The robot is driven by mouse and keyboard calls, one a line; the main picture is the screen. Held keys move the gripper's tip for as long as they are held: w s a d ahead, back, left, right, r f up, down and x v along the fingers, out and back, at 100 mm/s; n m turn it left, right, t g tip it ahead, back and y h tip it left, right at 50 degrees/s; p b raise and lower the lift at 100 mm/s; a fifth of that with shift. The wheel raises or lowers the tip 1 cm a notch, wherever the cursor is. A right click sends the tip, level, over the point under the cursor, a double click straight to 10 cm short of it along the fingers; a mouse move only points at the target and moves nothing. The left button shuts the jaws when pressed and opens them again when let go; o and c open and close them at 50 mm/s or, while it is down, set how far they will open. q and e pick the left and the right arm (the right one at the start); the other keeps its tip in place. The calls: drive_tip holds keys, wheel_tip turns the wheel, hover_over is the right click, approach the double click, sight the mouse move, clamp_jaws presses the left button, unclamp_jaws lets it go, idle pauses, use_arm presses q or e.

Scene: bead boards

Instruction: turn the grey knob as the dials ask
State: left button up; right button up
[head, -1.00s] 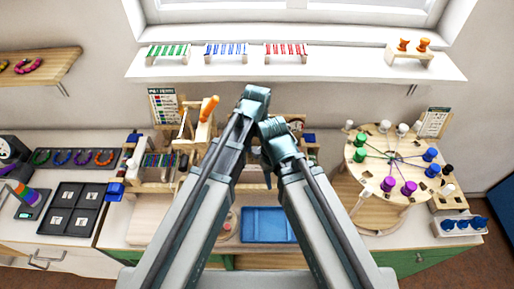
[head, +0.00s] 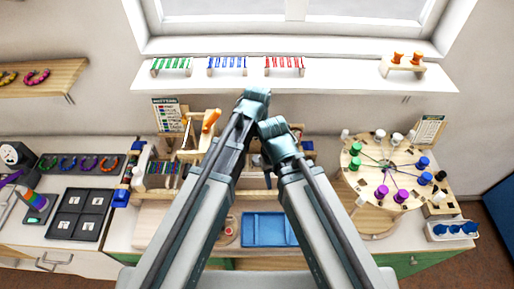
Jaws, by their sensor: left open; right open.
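I cannot make out the grey knob. A round black-and-white dial-like face (head: 10,154) shows at the far left edge, too small to read. My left gripper (head: 255,97) is at the end of the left arm, over the middle of the bench. My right gripper (head: 272,127) is just below and to the right of it, close beside it. Both are open and nothing shows held. Their fingers are hard to make out, and the two arms hide the middle of the bench.
A round wooden turntable (head: 370,180) with coloured pegs stands at the right. A blue tray (head: 268,230) lies on the middle bench. A black compartment tray (head: 78,214) lies at the left. A wall shelf (head: 340,76) holds bead racks at the back. The left bench front is partly clear.

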sight(256, 160)
use_arm(q)
wheel_tip(256, 160, up, 9)
drive_tip(key=p, duration=0.7)
drive_tip(key=shift+p, duration=0.35)
drive_tip(key=shift+f, duration=0.15)
drive_tip(key=s+a+f+y+b, duration=0.1)
drive_tip(key=s+a+f+b, duration=0.5)
drive_tip(key=s+f+b, duration=0.5)
drive_tip(key=shift+s+f+b, duration=0.4)
drive_tip(key=shift+s+b, duration=0.2)
drive_tip(key=shift+s, duration=0.3)
